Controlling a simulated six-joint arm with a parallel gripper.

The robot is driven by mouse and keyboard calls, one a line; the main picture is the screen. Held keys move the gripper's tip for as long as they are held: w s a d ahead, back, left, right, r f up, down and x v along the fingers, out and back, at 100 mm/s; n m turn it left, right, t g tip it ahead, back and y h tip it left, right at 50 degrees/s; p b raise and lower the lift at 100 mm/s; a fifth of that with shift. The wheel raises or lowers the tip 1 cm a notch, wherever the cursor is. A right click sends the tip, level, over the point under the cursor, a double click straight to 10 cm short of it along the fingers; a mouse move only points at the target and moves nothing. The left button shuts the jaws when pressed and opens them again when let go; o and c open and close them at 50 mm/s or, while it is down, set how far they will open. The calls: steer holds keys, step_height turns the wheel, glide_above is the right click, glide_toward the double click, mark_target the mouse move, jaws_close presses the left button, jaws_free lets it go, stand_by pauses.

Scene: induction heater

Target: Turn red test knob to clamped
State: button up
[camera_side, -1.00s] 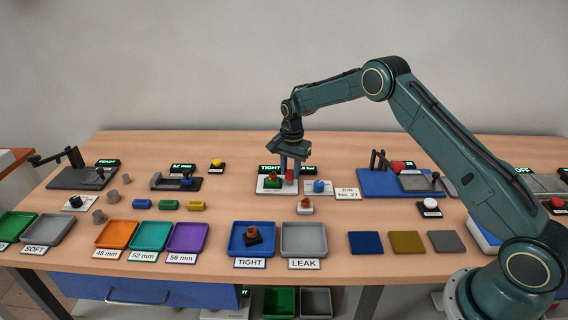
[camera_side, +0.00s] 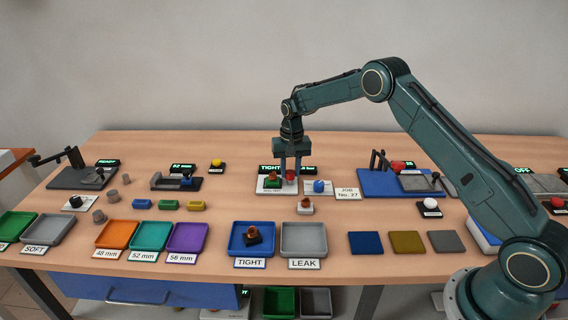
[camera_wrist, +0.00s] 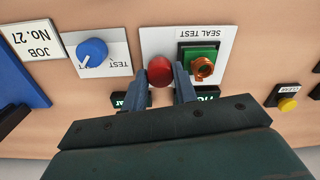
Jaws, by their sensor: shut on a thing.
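The red test knob (camera_wrist: 161,71) sits on the white seal test plate (camera_wrist: 150,38), beside a green block (camera_wrist: 190,55) holding an orange-brown fitting (camera_wrist: 203,69). In the side view the red knob (camera_side: 291,175) shows between the fingers, right of the green block (camera_side: 272,181). My gripper (camera_wrist: 170,75) points down at the plate and is shut on the red knob, one finger on each side. It also shows in the side view (camera_side: 290,176). The knob's pointer cannot be made out.
A blue knob (camera_wrist: 92,52) on a white TEST plate stands close beside, with the JOB No. 27 card (camera_wrist: 32,40) beyond it. A yellow button (camera_wrist: 288,104) lies on the other side. A white-based part (camera_side: 305,208) and the TIGHT (camera_side: 237,252) and LEAK (camera_side: 290,252) trays are in front.

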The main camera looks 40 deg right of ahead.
mark_target(291, 171)
steer(key=n, duration=0.5)
steer(key=shift+n, duration=0.3)
steer(key=n, duration=0.4)
steer(key=shift+n, duration=0.4)
steer(key=o, duration=1)
steer(key=shift+c, duration=0.2)
steer(key=shift+r, duration=0.15)
step_height(291, 171, up, 14)
steer(key=shift+d+f, duration=0.15)
steer(key=shift+f, duration=0.05)
